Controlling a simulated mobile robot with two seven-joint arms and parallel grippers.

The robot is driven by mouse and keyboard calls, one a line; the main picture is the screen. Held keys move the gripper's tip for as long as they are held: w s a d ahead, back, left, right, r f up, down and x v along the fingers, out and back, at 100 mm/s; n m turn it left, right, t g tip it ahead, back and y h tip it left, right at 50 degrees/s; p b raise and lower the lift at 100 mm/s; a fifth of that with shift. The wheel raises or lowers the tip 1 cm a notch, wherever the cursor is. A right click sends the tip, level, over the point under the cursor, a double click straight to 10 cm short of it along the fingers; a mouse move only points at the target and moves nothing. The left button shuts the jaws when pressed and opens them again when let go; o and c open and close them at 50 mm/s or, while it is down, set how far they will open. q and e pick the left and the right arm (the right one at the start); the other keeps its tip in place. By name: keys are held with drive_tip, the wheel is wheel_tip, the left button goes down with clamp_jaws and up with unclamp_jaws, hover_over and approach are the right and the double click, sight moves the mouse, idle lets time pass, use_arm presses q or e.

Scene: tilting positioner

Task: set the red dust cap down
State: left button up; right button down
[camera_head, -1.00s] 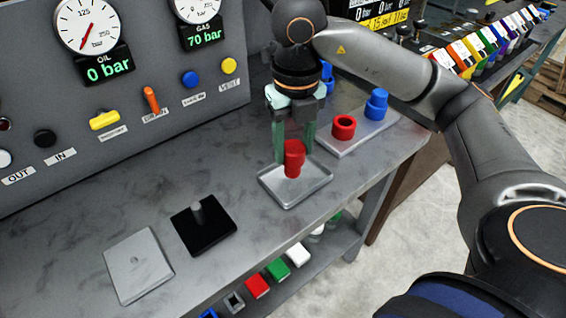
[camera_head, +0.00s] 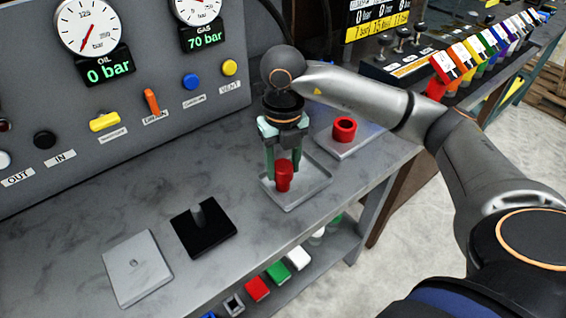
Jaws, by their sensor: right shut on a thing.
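The red dust cap (camera_head: 284,178) is between the fingers of my right gripper (camera_head: 284,172), which points straight down and is shut on it. The cap is upright over the left part of a shallow grey metal tray (camera_head: 318,181). I cannot tell whether its bottom touches the tray floor. The fingers hide part of the cap's sides. My left gripper is not in view.
A red ring-shaped part (camera_head: 344,129) stands on a grey plate (camera_head: 360,143) behind the tray. A gauge panel (camera_head: 150,70) borders the bench (camera_head: 90,225) at the back.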

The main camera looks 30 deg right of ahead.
sight(283, 166)
drive_tip(key=shift+c, duration=1.4)
unclamp_jaws()
drive_tip(key=shift+f, duration=0.1)
drive_tip(key=shift+r, duration=0.25)
wheel_tip(283, 166, up, 12)
drive_tip(key=p, duration=0.2)
drive_tip(key=shift+f, duration=0.1)
